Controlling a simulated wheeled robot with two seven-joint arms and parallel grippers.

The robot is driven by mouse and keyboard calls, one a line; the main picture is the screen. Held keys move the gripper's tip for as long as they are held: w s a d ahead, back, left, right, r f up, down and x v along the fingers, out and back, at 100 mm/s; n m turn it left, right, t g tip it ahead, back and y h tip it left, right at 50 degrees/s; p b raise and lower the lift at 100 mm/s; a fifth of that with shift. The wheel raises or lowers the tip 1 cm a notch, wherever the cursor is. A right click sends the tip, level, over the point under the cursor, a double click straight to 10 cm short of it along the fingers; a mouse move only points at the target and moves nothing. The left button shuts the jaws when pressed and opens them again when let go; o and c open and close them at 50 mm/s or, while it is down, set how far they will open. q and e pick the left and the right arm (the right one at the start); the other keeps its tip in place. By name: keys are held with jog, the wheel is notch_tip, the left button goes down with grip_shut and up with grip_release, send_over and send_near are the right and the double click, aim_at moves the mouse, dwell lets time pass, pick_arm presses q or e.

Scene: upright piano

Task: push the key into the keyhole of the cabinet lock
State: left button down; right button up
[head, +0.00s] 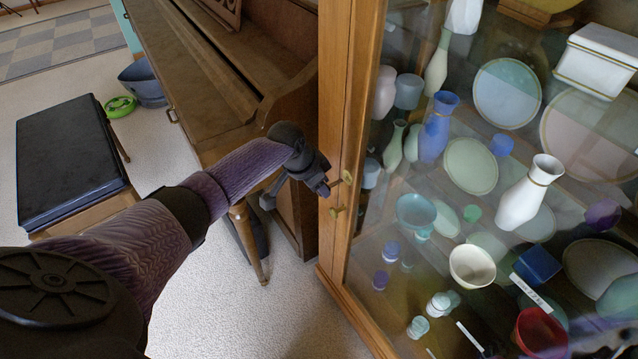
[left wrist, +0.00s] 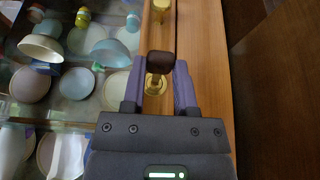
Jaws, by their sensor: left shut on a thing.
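My left gripper (head: 325,187) is at the wooden door frame of the glass cabinet, close to the brass lock (head: 347,177). In the left wrist view the purple fingers (left wrist: 160,70) are shut on the key, whose dark brown head (left wrist: 160,63) shows between them. The round brass lock plate (left wrist: 155,86) shows behind the key, between the fingers. The key's tip and the keyhole are hidden, so I cannot tell whether the key is in it.
A brass knob (head: 336,211) sticks out from the door frame below the lock; it also shows in the left wrist view (left wrist: 161,8). Glass panes (head: 395,300) cover shelves of vases and plates. The piano (head: 290,120) stands close to the left, with a black-topped bench (head: 70,150).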

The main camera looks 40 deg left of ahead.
aim_at(334, 184)
jog(key=shift+a+r, duration=0.1)
jog(key=shift+r, duration=0.05)
pick_arm(q)
jog(key=shift+w, duration=0.1)
pick_arm(e)
jog(key=shift+a, duration=0.3)
pick_arm(q)
jog(key=shift+w+d+b, duration=0.4)
jog(key=shift+w+b, duration=0.35)
jog(key=shift+w, duration=0.1)
pick_arm(e)
jog(key=shift+s+d+f, duration=0.15)
jog(key=shift+d+f, duration=0.05)
jog(key=shift+f, duration=0.2)
jog(key=shift+s+d+f, duration=0.1)
jog(key=shift+d+f, duration=0.05)
jog(key=shift+f, duration=0.25)
jog(key=shift+a+r, duration=0.1)
jog(key=shift+a, duration=0.25)
jog(key=shift+w+d+r, duration=0.1)
jog(key=shift+d+r, duration=0.05)
jog(key=shift+d, duration=0.25)
pick_arm(q)
jog(key=shift+p, duration=0.4)
pick_arm(e)
jog(key=shift+r, duration=0.1)
pick_arm(q)
jog(key=shift+w, duration=0.1)
pick_arm(e)
jog(key=shift+a, duration=0.15)
